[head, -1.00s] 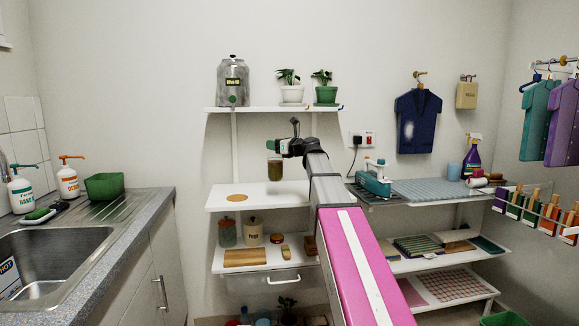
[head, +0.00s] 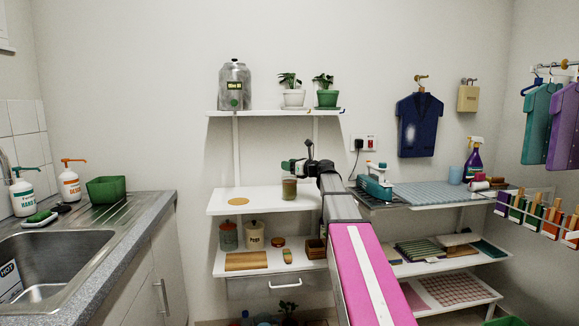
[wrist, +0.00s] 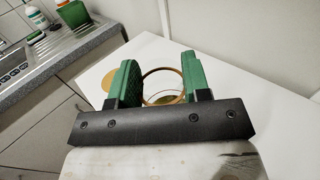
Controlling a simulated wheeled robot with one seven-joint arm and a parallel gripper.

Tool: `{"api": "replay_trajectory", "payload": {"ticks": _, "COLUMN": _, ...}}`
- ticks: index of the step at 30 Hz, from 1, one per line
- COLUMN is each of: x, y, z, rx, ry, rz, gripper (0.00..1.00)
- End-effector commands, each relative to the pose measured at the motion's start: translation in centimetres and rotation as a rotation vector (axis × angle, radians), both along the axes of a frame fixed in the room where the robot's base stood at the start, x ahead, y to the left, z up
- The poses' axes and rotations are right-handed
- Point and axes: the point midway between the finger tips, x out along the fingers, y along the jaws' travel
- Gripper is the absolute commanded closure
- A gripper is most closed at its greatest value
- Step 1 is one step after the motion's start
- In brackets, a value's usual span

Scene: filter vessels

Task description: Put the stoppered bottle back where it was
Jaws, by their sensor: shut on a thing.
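The bottle (head: 289,191), brownish green with a pale upper rim, is upright at the upper white shelf, right of the middle. I cannot tell whether its base touches the shelf. My gripper (head: 291,169) is shut on it from above, with one green finger on each side. In the wrist view, the bottle's round tan rim (wrist: 164,72) shows between the fingers of my gripper (wrist: 162,88). A stopper cannot be made out clearly. A round tan mat (head: 238,201) lies bare on the shelf, left of the bottle; part of it shows beside the left finger in the wrist view.
The upper white shelf (head: 255,205) is otherwise clear. Above is a shelf with a metal canister (head: 234,88) and two potted plants. Below, a shelf holds jars (head: 254,234) and a wooden board (head: 246,261). An iron (head: 375,185) stands to the right.

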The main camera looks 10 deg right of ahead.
Motion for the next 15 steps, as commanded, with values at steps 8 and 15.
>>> {"api": "replay_trajectory", "payload": {"ticks": 8, "x": 0.01, "y": 0.00, "z": -0.03, "rx": 0.002, "ry": -0.001, "rz": 0.000, "gripper": 1.00}}
{"api": "replay_trajectory", "payload": {"ticks": 15, "x": 0.01, "y": 0.00, "z": -0.16, "rx": 0.000, "ry": 0.000, "rz": 0.000, "gripper": 0.31}}
